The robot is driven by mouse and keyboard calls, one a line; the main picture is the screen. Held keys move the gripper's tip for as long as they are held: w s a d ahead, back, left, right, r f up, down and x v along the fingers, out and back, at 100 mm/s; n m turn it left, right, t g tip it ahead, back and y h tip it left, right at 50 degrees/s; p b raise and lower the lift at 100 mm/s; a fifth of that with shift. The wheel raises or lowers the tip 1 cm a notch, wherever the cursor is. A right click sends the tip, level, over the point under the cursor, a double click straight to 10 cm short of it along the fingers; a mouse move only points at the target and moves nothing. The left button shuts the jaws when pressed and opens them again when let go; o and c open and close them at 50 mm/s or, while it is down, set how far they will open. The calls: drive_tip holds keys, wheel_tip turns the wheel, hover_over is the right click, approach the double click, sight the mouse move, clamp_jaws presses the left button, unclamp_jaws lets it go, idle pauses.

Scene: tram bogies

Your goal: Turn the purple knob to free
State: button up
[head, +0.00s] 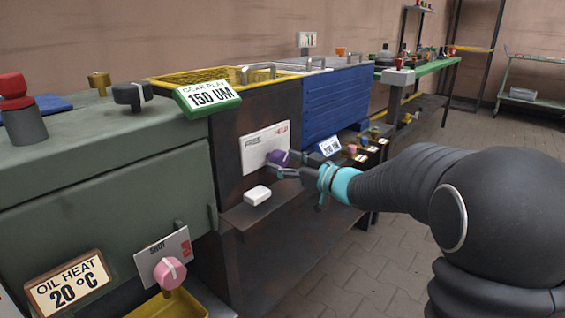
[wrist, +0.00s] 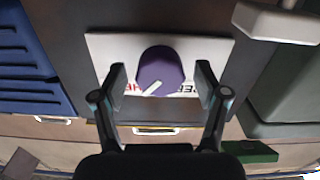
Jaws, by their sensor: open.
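The purple knob (head: 277,157) sits on a white label plate (head: 258,150) on the dark cabinet front. In the wrist view the knob (wrist: 160,68) has a white pointer line slanting toward the lower left. My gripper (head: 288,165) is at the knob. In the wrist view my gripper (wrist: 161,72) is open, one finger on each side of the knob, with a visible gap on both sides.
A white block (head: 257,195) lies on the ledge below the plate. A pink knob (head: 169,273) on another plate is at the lower left. A blue ribbed box (head: 335,105) and several small coloured knobs are to the right. A green sign (head: 208,98) stands above.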

drive_tip(key=shift+w+a, duration=0.25)
drive_tip(key=shift+a, duration=0.05)
drive_tip(key=shift+c, duration=0.2)
drive_tip(key=c, duration=1.1)
